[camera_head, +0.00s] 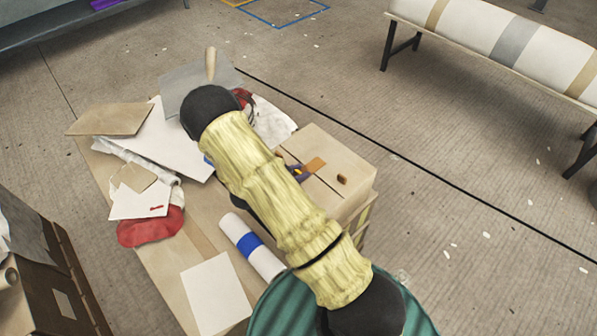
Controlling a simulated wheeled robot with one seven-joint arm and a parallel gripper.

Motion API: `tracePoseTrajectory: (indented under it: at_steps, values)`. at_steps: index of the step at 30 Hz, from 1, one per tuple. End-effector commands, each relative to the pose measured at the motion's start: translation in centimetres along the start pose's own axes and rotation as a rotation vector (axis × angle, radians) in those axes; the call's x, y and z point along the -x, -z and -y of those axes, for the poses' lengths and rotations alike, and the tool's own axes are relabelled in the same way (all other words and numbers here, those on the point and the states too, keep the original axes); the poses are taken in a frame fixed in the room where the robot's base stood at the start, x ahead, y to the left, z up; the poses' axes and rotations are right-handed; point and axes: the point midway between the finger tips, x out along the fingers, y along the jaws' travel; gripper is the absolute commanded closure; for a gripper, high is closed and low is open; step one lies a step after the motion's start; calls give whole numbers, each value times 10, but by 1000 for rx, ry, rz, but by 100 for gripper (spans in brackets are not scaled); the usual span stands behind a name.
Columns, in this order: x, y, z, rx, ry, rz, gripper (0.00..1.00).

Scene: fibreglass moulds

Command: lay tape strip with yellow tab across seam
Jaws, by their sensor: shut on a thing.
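A pale tan box (335,150) stands on the right end of the table, with a thin dark seam running across its top. An orange-brown tape strip (316,165) shows at the seam, its far end over the box top. A small yellow tab (298,171) shows at its near end. My gripper (300,175) is mostly hidden behind my yellow-sleeved arm; only a dark purplish part shows beside the tab, shut on the strip. I cannot tell whether the strip touches the box.
A brown knob-like piece (342,179) sits on the box top. The wooden table (165,245) also holds a white roll with a blue band (236,228), a red cloth (150,230), papers and boards. A padded bench (500,40) stands at the upper right.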

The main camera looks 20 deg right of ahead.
Motion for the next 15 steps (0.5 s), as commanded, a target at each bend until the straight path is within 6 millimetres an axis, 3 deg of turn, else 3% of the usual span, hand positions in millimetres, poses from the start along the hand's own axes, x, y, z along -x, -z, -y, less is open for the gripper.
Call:
tracePoseTrajectory:
  at_steps: [7,8,11,15]
  values:
    - [0,0,0,0,0,0,95]
    - [0,0,0,0,0,0,68]
    - [0,0,0,0,0,0,48]
    - [0,0,0,0,0,0,48]
